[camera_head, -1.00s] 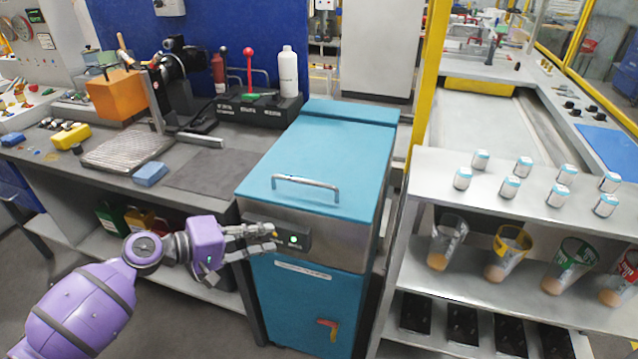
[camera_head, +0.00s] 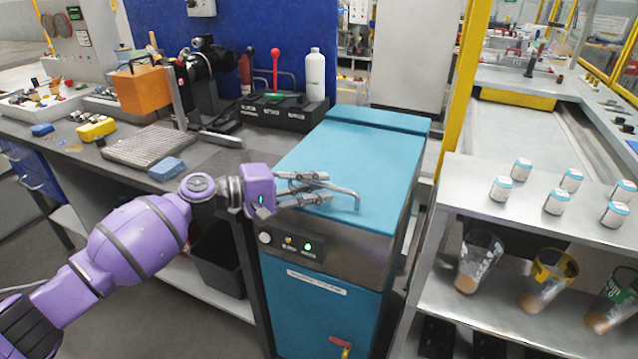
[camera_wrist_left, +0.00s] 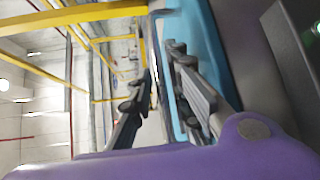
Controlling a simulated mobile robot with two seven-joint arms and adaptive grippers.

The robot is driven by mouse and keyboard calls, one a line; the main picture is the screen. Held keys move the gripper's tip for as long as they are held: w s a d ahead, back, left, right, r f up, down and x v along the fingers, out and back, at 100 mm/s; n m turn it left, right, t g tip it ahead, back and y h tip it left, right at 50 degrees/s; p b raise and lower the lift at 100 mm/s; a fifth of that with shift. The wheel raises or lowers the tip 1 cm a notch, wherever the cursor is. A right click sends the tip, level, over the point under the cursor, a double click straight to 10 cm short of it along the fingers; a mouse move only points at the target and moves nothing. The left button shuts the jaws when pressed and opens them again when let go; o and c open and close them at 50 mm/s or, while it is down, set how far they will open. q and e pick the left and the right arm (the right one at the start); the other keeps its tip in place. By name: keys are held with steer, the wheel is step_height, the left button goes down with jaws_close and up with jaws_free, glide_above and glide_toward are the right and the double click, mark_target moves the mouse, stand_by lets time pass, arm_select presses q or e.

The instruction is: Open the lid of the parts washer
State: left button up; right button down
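The parts washer (camera_head: 310,290) is a blue cabinet with a grey front panel. Its blue lid (camera_head: 365,150) lies closed on top and has a grey bar handle (camera_head: 345,191) near the front edge. My left gripper (camera_head: 325,187) is at the left part of this handle, its two fingers apart. The fingers hide part of the bar, and I cannot tell whether they touch it. In the left wrist view the fingers (camera_wrist_left: 165,85) are also spread, with the blue lid (camera_wrist_left: 207,50) beside them. My right gripper is not in view.
A workbench (camera_head: 75,160) with an orange box (camera_head: 143,90), a white bottle (camera_head: 315,75) and tools stands left of the washer. A metal shelf (camera_head: 470,190) with small jars and cups stands close on the right. A yellow post (camera_head: 465,85) rises behind the shelf.

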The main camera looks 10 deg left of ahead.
arm_select(q)
steer(key=shift+w+d, duration=0.2)
steer(key=shift+d, duration=0.2)
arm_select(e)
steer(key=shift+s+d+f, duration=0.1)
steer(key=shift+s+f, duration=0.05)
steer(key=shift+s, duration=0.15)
arm_select(q)
jaws_close()
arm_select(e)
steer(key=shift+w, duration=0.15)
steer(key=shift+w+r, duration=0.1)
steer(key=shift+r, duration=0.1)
